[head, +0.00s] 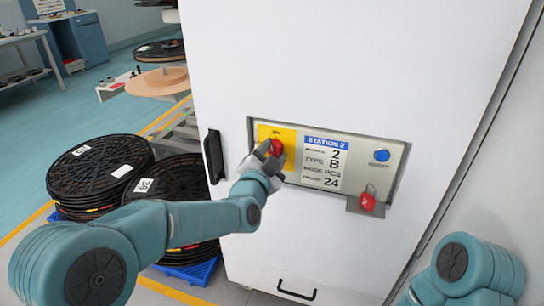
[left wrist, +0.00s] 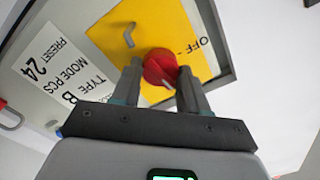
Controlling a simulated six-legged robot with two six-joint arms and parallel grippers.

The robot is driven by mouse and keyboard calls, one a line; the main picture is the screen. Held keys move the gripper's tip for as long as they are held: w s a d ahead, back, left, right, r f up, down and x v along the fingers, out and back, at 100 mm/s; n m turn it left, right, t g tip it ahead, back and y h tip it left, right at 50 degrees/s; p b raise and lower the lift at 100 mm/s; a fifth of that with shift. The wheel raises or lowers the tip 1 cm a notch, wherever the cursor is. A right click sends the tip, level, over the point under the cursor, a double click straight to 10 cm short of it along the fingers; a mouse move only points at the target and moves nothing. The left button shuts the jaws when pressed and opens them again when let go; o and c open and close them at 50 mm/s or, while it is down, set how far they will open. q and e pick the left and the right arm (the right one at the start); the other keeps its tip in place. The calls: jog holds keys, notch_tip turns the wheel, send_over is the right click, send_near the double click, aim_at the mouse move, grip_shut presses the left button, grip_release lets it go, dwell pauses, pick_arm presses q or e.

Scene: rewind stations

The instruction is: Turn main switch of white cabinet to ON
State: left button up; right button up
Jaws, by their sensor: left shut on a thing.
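The white cabinet (head: 350,60) stands in front of me with a recessed panel labelled STATION 2. The red main switch (head: 277,147) sits on a yellow plate (head: 263,131) at the panel's left end. My left gripper (head: 270,158) is at the switch. In the left wrist view, its fingers (left wrist: 158,88) are shut on the red knob (left wrist: 161,67), one on each side. The word OFF shows on the yellow plate (left wrist: 115,22) there; an ON mark cannot be made out. My right gripper is out of view; only part of that arm shows at lower right.
A black door handle (head: 214,156) is left of the panel.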

pick_arm(q)
jog(key=shift+m, duration=0.9)
jog(key=o, duration=1.1)
jog(key=shift+c, duration=0.2)
jog(key=shift+s, duration=0.1)
jog(key=b+v, duration=0.1)
jog(key=v, duration=1.5)
jog(key=shift+s, duration=0.2)
